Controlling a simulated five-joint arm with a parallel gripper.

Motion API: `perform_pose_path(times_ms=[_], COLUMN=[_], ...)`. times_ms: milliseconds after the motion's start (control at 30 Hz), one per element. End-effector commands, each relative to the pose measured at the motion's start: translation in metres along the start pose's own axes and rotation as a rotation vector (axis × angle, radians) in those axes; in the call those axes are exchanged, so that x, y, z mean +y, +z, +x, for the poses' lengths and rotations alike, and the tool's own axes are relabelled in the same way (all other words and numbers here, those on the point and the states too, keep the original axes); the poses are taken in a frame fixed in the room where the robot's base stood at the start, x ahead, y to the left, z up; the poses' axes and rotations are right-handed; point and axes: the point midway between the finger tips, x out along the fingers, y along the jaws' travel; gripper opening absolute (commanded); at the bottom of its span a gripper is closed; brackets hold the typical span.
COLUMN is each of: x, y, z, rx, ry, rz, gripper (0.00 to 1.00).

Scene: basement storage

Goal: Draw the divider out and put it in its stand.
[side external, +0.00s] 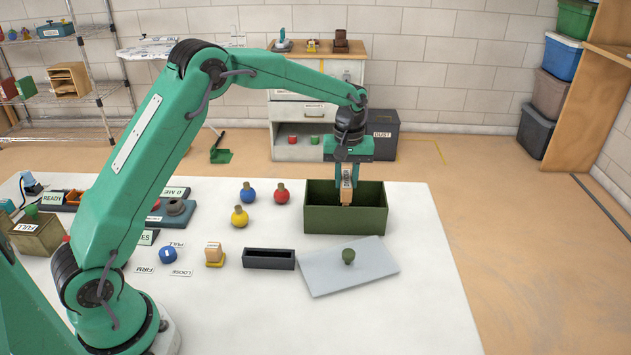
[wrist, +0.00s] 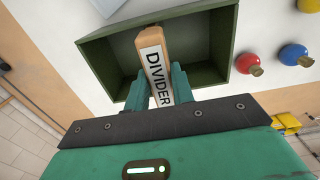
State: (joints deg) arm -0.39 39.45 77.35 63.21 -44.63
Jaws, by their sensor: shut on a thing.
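The divider (side external: 347,197) is a light wooden slab, and its white DIVIDER label shows in the wrist view (wrist: 156,65). It is in the open dark green box (side external: 345,222), whose rim also shows in the wrist view (wrist: 221,45). My gripper (side external: 346,182) points down over the box and is shut on the divider, with a green finger on each side in the wrist view (wrist: 158,88). The front wall hides the divider's lower end, so I cannot tell whether it touches the floor. A dark, narrow, open-topped holder (side external: 268,260), seemingly the stand, sits empty in front-left of the box.
A grey lid (side external: 325,278) with a green knob lies in front of the box. Blue (side external: 248,196), red (side external: 282,197) and yellow (side external: 239,219) knobbed balls stand left of it. The table's right side is clear.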

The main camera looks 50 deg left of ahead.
Motion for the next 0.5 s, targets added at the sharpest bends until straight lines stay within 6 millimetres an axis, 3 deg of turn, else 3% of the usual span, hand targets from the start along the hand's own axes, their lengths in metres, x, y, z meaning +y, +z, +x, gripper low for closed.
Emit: perform_pose_path(times_ms=[267,500], x=[0.000,0.000], y=[0.000,-0.001], z=[-0.007,-0.034], rx=[0.002,0.002], ry=[0.002,0.002], rz=[0.000,0.000], gripper=[0.00,0.00])
